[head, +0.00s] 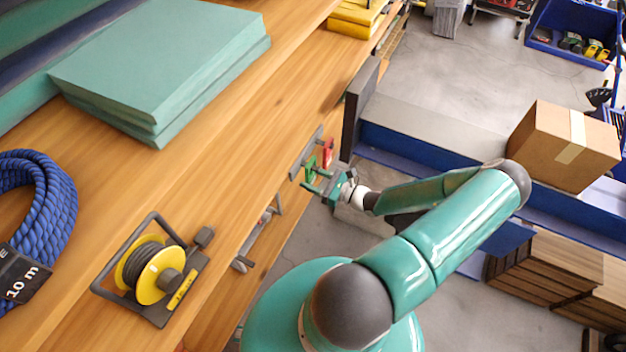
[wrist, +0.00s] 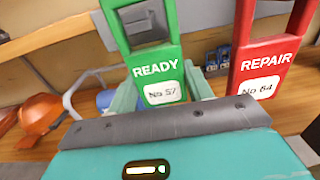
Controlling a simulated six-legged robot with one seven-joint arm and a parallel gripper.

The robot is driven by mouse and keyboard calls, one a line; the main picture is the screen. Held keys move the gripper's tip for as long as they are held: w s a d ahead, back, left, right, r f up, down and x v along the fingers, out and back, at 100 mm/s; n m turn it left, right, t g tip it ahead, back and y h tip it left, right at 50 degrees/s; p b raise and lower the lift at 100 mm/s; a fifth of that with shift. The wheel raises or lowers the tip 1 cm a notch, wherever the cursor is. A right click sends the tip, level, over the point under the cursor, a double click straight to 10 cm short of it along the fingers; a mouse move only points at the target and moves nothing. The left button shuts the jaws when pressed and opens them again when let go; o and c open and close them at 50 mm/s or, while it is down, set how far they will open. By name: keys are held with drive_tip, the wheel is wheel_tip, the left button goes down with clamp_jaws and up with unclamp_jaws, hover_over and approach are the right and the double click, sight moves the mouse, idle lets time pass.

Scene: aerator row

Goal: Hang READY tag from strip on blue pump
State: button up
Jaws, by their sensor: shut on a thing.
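The green READY tag (wrist: 155,70) marked No 57 stands upright in the middle of the wrist view, with my gripper (wrist: 162,98) shut on its lower part. It also shows small and green in the head view (head: 310,169), at the strip. The red REPAIR tag (wrist: 266,62) marked No 64 hangs just to its right, apart from my fingers. The grey strip (head: 306,153) runs along the bench edge in the head view. I cannot tell whether the READY tag is still on the strip. A blue thing (wrist: 106,99) behind my left finger may be the pump; it is mostly hidden.
In the head view a yellow cable reel (head: 152,272), blue rope (head: 40,205) and teal boards (head: 165,65) lie on the wooden bench. A cardboard box (head: 563,147) stands right. An orange thing (wrist: 42,117) lies left in the wrist view.

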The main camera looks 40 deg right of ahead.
drive_tip(key=shift+r, duration=0.35)
drive_tip(key=shift+s, duration=0.1)
drive_tip(key=v, duration=0.8)
idle(1.2)
drive_tip(key=shift+s, duration=0.15)
idle(0.6)
